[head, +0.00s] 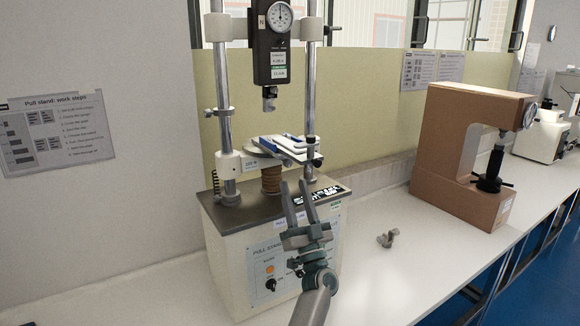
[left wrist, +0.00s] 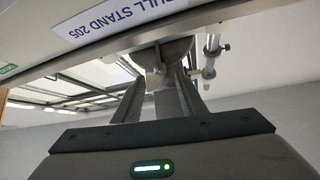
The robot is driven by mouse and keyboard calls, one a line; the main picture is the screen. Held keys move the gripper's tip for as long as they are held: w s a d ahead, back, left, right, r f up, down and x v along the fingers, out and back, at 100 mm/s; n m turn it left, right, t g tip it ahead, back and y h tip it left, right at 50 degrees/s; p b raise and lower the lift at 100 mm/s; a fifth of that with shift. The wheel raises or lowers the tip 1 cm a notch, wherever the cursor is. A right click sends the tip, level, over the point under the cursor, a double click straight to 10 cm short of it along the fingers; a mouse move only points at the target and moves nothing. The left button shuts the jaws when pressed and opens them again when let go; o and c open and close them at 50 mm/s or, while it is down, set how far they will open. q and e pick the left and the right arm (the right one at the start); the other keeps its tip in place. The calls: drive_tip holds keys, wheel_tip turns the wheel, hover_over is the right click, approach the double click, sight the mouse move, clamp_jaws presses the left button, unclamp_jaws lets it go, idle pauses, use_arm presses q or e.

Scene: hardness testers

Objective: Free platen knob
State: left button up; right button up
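The pull stand (head: 270,250) stands on the bench with a dial gauge (head: 279,30) on its columns. A black knob (head: 271,285) is on the front panel; I cannot tell which part is the platen knob. My left gripper (head: 294,183) is open, fingers upward, in front of the stand below the platen. In the left wrist view its fingers (left wrist: 160,85) point toward a round grey part (left wrist: 160,52). My right gripper is out of view.
A brown C-shaped tester (head: 450,150) stands to the right, with a small metal fitting (head: 387,239) on the bench before it. A white tester (head: 545,135) is farther right. Bench front right of the stand is mostly clear.

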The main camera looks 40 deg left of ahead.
sight(289, 167)
use_arm(q)
drive_tip(key=p+x, duration=0.1)
drive_tip(key=x, duration=0.4)
drive_tip(key=shift+w+a+r+p, duration=0.15)
drive_tip(key=shift+a+r+p, duration=0.1)
drive_tip(key=shift+p, duration=0.15)
clamp_jaws()
